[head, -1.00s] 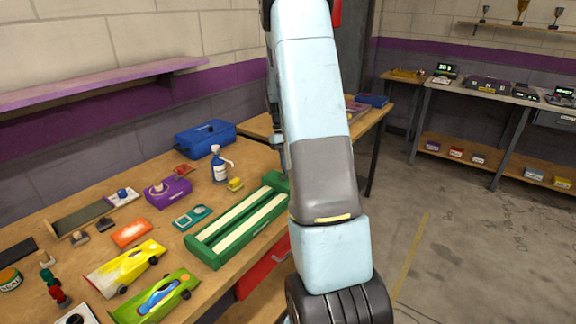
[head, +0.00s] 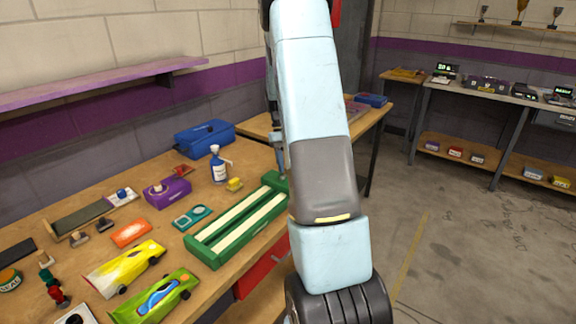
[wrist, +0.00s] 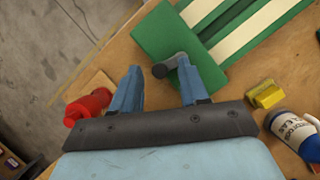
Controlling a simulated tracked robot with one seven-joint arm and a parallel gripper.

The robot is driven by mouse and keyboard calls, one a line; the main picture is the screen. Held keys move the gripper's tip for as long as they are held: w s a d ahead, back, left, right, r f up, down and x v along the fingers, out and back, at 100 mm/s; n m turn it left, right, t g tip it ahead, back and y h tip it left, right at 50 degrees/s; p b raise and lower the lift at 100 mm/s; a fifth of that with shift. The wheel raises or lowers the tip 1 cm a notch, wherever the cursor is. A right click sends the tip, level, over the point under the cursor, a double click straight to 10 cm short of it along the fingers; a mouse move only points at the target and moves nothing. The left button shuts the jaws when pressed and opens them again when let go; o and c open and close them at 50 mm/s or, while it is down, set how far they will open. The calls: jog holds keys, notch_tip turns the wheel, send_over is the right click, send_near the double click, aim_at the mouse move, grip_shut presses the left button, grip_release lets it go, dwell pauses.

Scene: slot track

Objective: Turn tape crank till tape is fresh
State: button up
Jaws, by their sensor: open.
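The green tape unit (head: 208,250) with two pale tape strips lies on the bench in the head view. Its plain green end (wrist: 158,35) shows in the wrist view. A small grey crank (wrist: 170,64) with a dark round knob sits on that end. My gripper (wrist: 158,67) is open, its blue fingers either side of the knob, the right finger closer to it. I cannot tell whether a finger touches it. In the head view only a blue part of my gripper shows beside my arm; my arm hides the crank there.
A yellow block (wrist: 265,93) and a spray bottle (wrist: 293,130) lie close to the right of my gripper. A red object (wrist: 88,106) is left of it. The bench edge drops to the floor at left. Toy cars (head: 125,268) stand nearer in the head view.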

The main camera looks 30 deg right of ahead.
jog(key=a+v, duration=0.1)
jog(key=v, duration=1.2)
jog(key=shift+d, duration=0.5)
jog(key=shift+s, duration=0.1)
jog(key=s+a+r+n+t+h, duration=0.1)
jog(key=s+a+r+t, duration=0.4)
jog(key=s+a+r, duration=0.9)
jog(key=s+a+f+t, duration=0.1)
jog(key=s+a+t, duration=0.1)
jog(key=s+a, duration=0.3)
jog(key=s+a+f+n+t, duration=0.1)
jog(key=s+a, duration=0.4)
jog(key=s, duration=0.5)
jog(key=shift+s+a+f+t, duration=0.25)
jog(key=shift+f+t, duration=0.35)
jog(key=shift+t, duration=0.5)
